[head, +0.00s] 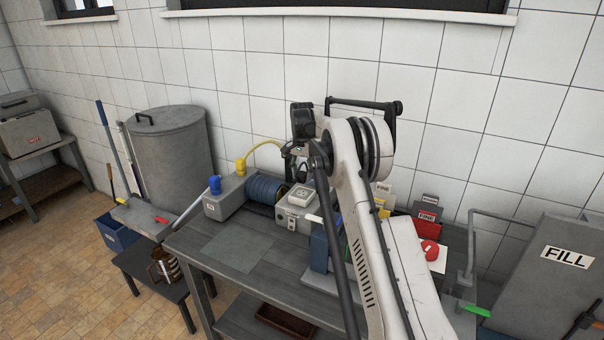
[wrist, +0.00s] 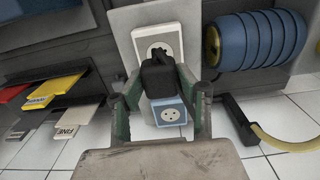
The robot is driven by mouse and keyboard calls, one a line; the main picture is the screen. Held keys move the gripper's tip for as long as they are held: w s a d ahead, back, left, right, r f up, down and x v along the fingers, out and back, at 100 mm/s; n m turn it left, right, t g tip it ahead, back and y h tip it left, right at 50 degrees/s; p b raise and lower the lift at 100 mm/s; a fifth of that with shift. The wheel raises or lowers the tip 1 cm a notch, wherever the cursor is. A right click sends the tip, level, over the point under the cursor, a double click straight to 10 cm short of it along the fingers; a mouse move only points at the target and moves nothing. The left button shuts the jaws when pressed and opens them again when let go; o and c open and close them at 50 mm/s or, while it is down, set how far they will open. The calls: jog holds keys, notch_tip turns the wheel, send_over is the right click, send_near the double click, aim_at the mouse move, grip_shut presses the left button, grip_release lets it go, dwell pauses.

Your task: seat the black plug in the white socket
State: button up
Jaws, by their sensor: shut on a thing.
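My gripper (wrist: 160,100) is shut on the black plug (wrist: 158,78), which sits between its two green-grey fingers in the wrist view. The white socket (wrist: 157,39) is just beyond the plug there, and the plug overlaps its lower edge. I cannot tell whether they touch. In the head view, the white socket (head: 300,194) faces up on a grey box on the bench. My gripper (head: 297,152) is above it there, and the plug cannot be made out. A second socket with a blue body (wrist: 172,112) shows just below the plug in the wrist view.
A blue ribbed coil (head: 265,188) lies left of the white socket, beside a grey box (head: 225,202) with blue and yellow fittings. A yellow cable (head: 262,145) arches up from there. Labelled cards (head: 427,215) stand to the right. The bench's left front (head: 232,252) is clear.

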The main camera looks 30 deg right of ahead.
aim_at(302, 193)
jog(key=shift+f+b, duration=0.55)
jog(key=shift+f, duration=1.65)
jog(key=shift+b, duration=0.75)
dwell(0.7)
jog(key=shift+f+b, duration=0.4)
jog(key=shift+f, duration=0.25)
jog(key=o, duration=1.2)
jog(key=shift+c, duration=0.2)
notch_tip(302, 193, up, 12)
jog(key=shift+r, duration=0.1)
